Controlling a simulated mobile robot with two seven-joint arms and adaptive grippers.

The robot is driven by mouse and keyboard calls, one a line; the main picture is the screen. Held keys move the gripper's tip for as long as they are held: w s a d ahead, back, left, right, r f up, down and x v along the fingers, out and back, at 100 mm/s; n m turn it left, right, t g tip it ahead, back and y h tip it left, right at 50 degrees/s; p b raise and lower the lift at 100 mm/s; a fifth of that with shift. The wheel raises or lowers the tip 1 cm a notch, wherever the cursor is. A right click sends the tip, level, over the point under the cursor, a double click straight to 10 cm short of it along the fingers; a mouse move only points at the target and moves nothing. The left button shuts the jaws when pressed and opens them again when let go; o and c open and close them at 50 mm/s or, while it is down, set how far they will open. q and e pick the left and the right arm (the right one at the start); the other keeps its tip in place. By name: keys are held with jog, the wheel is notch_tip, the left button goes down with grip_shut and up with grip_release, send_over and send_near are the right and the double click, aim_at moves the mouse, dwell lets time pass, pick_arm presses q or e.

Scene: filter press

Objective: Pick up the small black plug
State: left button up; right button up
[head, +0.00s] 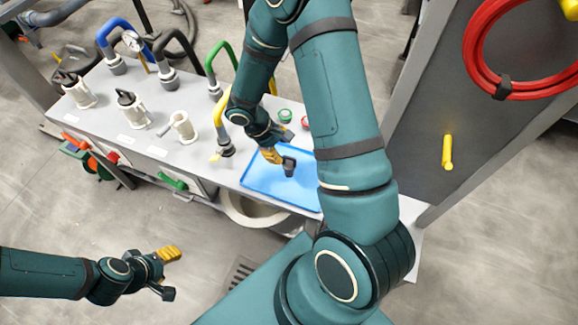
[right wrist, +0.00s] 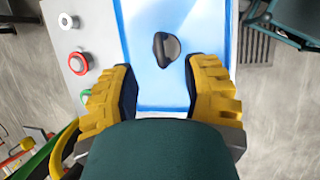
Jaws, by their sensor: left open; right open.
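The small black plug (right wrist: 166,48) lies on the blue tray (right wrist: 148,100), seen in the right wrist view. It is a dark, rounded, tapering piece. My right gripper (right wrist: 158,75) is open over the tray, its yellow-padded fingers apart, with the plug ahead of the fingertips and roughly between their lines. Nothing is between the pads. In the head view, my right gripper (head: 279,161) is above the blue tray (head: 262,184); I cannot make out the plug there. My left gripper (head: 170,271) is open and empty over the floor at lower left.
The grey bench (head: 150,125) carries white fittings, a yellow-handled pipe (head: 225,125) and green (head: 285,115) and red buttons beside the tray. A round white container (head: 255,212) is below the bench edge. A grey panel with a red hose (head: 478,62) stands at right.

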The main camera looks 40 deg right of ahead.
aim_at(288, 157)
jog(key=shift+b+x, duration=0.35)
jog(key=shift+x, duration=2.75)
grip_shut()
